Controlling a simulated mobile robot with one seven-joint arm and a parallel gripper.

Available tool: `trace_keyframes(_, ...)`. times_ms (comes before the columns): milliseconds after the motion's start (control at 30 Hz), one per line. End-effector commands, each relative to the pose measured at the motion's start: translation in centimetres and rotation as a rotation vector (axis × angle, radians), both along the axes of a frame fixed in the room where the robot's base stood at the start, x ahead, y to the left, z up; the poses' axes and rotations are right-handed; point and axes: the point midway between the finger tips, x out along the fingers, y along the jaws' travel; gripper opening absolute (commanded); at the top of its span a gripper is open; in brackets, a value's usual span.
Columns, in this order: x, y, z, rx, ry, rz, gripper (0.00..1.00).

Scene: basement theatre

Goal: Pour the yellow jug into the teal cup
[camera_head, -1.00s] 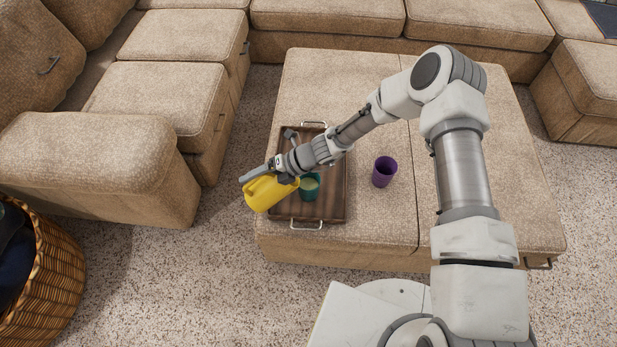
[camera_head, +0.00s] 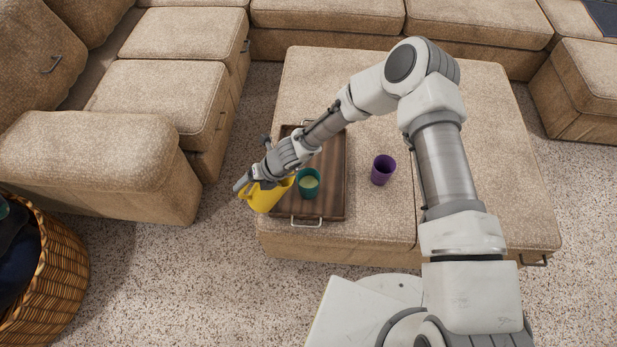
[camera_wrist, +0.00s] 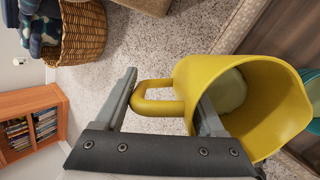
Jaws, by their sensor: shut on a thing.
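My gripper (camera_head: 248,186) is shut on the handle of the yellow jug (camera_head: 264,197). In the wrist view the jug's handle (camera_wrist: 157,98) lies between the two fingers, and pale content shows inside the jug (camera_wrist: 275,105). The jug is held at the left edge of the tray, just left of the teal cup. The teal cup (camera_head: 309,184) stands upright on the tray with pale content inside. Part of its teal rim (camera_wrist: 314,122) shows behind the jug at the right edge of the wrist view. My gripper hides part of the jug in the head view.
The dark wooden tray (camera_head: 333,195) with metal handles lies on the beige ottoman (camera_head: 390,220). A purple cup (camera_head: 383,170) stands right of the tray. A sofa (camera_head: 100,155) is on the left, and a wicker basket (camera_head: 62,280) is at lower left.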

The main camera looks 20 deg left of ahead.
Motion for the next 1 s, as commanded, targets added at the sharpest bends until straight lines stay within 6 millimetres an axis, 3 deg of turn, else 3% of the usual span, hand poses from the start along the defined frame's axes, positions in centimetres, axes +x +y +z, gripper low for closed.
trace_keyframes(433,-1.9,1.9,-1.4,-0.163,-0.182,0.004,0.0)
trace_keyframes(1000,-2.8,3.2,-3.8,-0.367,-0.41,-0.013,0.0)
